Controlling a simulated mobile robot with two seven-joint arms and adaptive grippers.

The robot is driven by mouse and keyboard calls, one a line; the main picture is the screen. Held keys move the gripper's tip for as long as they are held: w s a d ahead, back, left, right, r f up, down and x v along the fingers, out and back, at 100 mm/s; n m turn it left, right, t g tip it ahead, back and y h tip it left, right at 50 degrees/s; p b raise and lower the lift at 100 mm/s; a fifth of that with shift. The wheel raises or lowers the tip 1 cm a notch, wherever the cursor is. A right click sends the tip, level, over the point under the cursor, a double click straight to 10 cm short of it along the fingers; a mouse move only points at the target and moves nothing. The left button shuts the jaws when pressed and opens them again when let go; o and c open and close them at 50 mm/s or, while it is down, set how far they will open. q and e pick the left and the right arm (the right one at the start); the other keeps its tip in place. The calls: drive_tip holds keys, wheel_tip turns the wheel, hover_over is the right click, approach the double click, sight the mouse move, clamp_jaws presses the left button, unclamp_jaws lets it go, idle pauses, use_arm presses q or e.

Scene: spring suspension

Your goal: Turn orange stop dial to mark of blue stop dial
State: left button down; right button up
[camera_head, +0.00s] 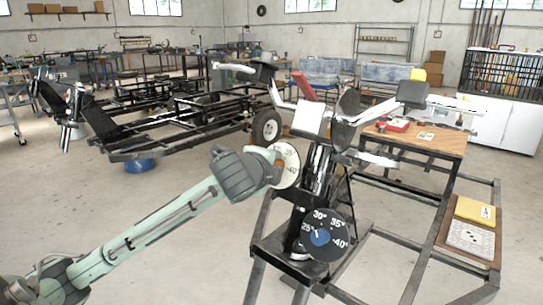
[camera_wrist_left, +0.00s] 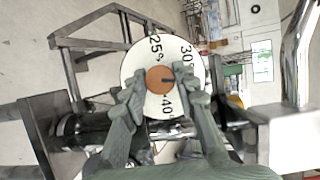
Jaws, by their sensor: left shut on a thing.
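The orange stop dial has a white disc (camera_head: 290,163) with black degree marks. In the left wrist view its orange knob (camera_wrist_left: 154,76) sits at the middle of the white disc (camera_wrist_left: 137,66), with 25°, 30° and 40° readable. The knob's dark pointer points right, below the 30°; the mark there is covered by a finger. My left gripper (camera_head: 268,164) is shut on the knob, its fingers (camera_wrist_left: 159,88) on either side of it. The blue stop dial (camera_head: 338,254) has a black face with white marks 25° to 40°. Its blue knob (camera_head: 320,237) has a pointer too small to read exactly.
Both dials are on a dark metal frame (camera_head: 262,250) with bars around it. A wooden-topped table (camera_head: 430,140) stands behind, and a wooden board with a yellow item (camera_head: 475,210) is at the right. Open floor (camera_head: 100,215) lies at the left.

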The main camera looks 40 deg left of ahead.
use_arm(q)
drive_tip(key=shift+n+g, duration=0.3)
drive_tip(key=shift+n, duration=0.6)
drive_tip(key=n+g, duration=0.1)
drive_tip(key=n, duration=0.1)
drive_tip(key=n+g+h, duration=0.1)
drive_tip(key=n, duration=0.2)
drive_tip(key=shift+r+h, duration=0.1)
drive_tip(key=shift+h, duration=0.2)
use_arm(e)
drive_tip(key=shift+s+d+f, duration=0.15)
drive_tip(key=shift+s+f, duration=0.2)
drive_tip(key=shift+f, duration=0.25)
use_arm(q)
drive_tip(key=c, duration=1.2)
unclamp_jaws()
use_arm(e)
drive_tip(key=shift+s, duration=0.1)
use_arm(q)
drive_tip(key=v, duration=1.2)
drive_tip(key=shift+a, duration=0.15)
